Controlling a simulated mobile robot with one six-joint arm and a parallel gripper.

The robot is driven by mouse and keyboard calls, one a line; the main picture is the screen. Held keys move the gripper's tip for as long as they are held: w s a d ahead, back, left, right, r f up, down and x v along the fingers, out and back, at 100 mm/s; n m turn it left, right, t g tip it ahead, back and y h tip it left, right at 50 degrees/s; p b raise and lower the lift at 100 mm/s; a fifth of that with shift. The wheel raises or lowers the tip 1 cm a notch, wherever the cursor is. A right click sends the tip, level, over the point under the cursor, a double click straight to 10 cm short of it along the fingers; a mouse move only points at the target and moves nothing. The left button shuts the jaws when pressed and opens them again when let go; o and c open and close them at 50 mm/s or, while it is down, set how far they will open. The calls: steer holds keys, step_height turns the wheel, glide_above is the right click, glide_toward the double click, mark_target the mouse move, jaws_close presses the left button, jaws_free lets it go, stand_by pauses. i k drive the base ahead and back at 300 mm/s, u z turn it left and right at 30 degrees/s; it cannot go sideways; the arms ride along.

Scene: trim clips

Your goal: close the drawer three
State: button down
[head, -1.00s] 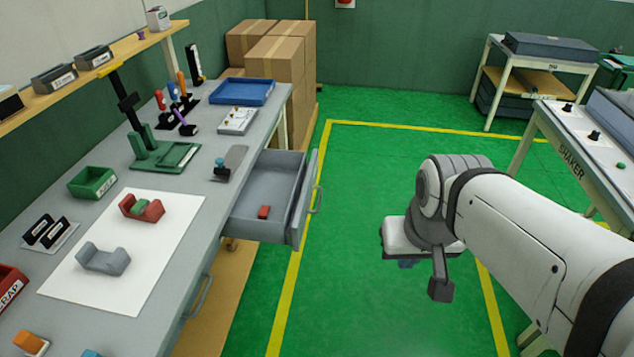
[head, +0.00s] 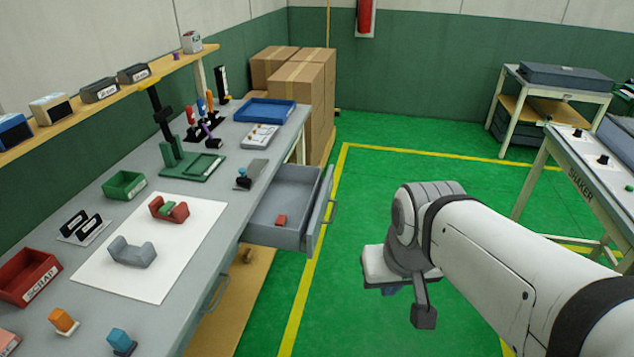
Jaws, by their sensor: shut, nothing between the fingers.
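A grey drawer (head: 284,201) stands pulled out from the right side of the workbench, with a handle (head: 329,210) on its front. A small red block (head: 281,220) lies inside on the drawer floor. My gripper (head: 424,314) hangs at the end of my white arm, over the green floor to the right of the drawer. It is shut and empty, apart from the drawer front and handle. My arm partly hides its fingers.
The workbench (head: 205,260) runs along the left, with another handle (head: 217,291) on its near side. Cardboard boxes (head: 300,85) stand behind the drawer. A shaker table (head: 575,165) is at the right. Open green floor lies between.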

mark_target(300, 193)
steer(key=z, duration=0.05)
steer(key=i, duration=1)
steer(key=u, duration=0.05)
